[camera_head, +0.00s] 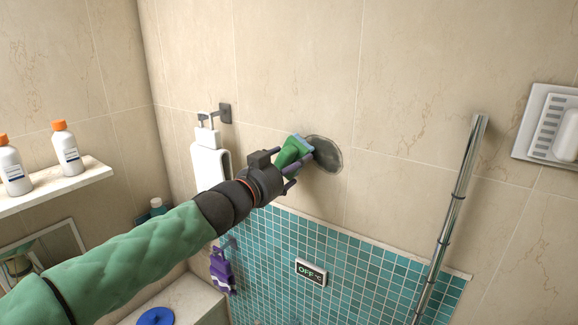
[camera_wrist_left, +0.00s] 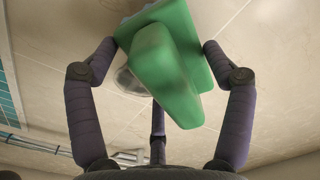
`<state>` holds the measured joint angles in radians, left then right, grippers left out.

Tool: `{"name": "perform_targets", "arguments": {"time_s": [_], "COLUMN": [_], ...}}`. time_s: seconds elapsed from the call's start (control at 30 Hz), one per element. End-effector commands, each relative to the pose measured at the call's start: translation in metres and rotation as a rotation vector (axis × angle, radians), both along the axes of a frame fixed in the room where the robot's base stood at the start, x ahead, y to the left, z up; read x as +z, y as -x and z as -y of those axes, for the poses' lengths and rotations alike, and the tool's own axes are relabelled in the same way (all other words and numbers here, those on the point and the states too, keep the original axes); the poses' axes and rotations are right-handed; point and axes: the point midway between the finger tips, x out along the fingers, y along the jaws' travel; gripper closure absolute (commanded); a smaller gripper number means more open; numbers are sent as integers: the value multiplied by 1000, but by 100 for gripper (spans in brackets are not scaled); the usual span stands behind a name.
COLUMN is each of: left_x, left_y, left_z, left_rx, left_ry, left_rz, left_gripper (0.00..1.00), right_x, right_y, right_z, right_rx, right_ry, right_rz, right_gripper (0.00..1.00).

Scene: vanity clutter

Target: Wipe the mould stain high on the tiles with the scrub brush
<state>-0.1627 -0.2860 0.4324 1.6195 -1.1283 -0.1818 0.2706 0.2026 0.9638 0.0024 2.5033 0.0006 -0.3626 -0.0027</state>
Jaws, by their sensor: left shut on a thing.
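The scrub brush (camera_head: 291,151) is green with a bluish bristle side. My left gripper (camera_head: 287,168) is shut on it and holds it up at the tiled wall. In the left wrist view the brush (camera_wrist_left: 166,65) sits between the fingers of the gripper (camera_wrist_left: 160,60). The mould stain (camera_head: 327,155) is a dark grey round patch on the beige tiles. The brush's bristle side is at the stain's left edge and overlaps it in the head view; I cannot tell if it touches the wall. In the wrist view the stain is mostly hidden behind the brush. My right gripper is not in view.
A chrome pole (camera_head: 456,200) stands to the right. A soap holder (camera_head: 556,125) is on the wall at far right. A white towel (camera_head: 208,167) hangs left of the gripper. A shelf (camera_head: 75,183) carries white bottles with orange caps.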

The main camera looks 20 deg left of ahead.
Motion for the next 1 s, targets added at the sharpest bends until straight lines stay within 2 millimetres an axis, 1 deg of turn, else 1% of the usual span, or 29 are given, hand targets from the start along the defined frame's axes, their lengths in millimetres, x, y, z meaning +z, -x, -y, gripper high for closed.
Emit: {"name": "perform_targets", "arguments": {"time_s": [1.0], "left_x": [1], "left_y": [-16], "left_z": [6], "left_rx": [0], "left_ry": [0], "left_rz": [2], "left_gripper": [44], "right_x": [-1], "right_y": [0], "right_z": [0], "right_rx": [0], "right_ry": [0], "right_rz": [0], "right_gripper": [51]}}
